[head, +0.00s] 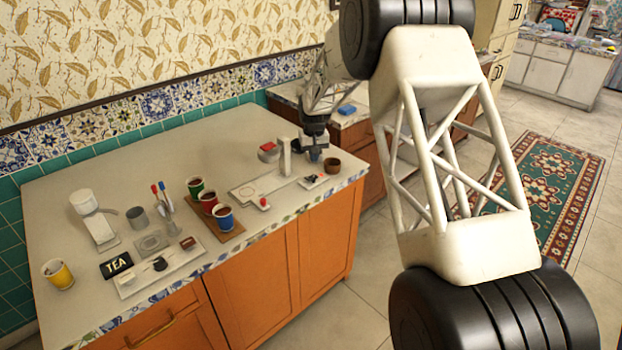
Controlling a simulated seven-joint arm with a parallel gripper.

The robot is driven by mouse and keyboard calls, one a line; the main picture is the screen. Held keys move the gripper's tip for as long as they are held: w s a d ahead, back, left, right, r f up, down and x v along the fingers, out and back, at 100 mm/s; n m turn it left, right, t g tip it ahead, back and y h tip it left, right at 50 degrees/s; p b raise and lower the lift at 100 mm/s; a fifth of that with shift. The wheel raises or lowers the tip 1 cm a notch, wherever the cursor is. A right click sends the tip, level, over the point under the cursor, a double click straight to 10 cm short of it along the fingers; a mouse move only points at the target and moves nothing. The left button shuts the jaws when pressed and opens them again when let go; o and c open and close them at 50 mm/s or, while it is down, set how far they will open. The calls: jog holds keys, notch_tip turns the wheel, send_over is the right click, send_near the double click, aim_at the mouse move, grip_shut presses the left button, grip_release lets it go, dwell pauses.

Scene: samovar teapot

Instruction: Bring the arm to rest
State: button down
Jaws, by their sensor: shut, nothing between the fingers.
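My arm, white lattice links with black joints, crosses the right side of the head view. My gripper (314,152) points down at the far right end of the white counter (120,170). It is shut and empty, and its fingers are small and hard to make out. A small brown bowl (332,165) stands just right of the gripper. A small white tray (313,181) lies just below it in the picture. I cannot tell the exact gap between the fingertips and the counter.
Left of the gripper stands a white post on a flat base (284,157). Green, red and blue cups stand on a wooden board (236,232). A white dispenser (92,218), TEA sign (117,265) and yellow cup (58,273) are further left. The counter's back left is bare.

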jog(key=shift+r, duration=0.3)
jog(key=s+d+r+m, duration=0.1)
jog(key=s+d+r, duration=0.4)
jog(key=s+r, duration=0.3)
jog(key=s+d+r+t, duration=0.1)
jog(key=s+d+r, duration=0.5)
jog(key=s, duration=0.4)
jog(key=s+d+r+m, duration=0.1)
jog(key=s+d+r, duration=0.3)
jog(key=s+r, duration=0.5)
jog(key=s+d, duration=0.3)
jog(key=s, duration=1.4)
jog(key=s+d+f+m+t, duration=0.1)
jog(key=s+d, duration=0.3)
jog(key=s, duration=1.3)
jog(key=shift+s+f+t, duration=0.15)
jog(key=shift+s+t, duration=0.15)
jog(key=shift+s, duration=0.05)
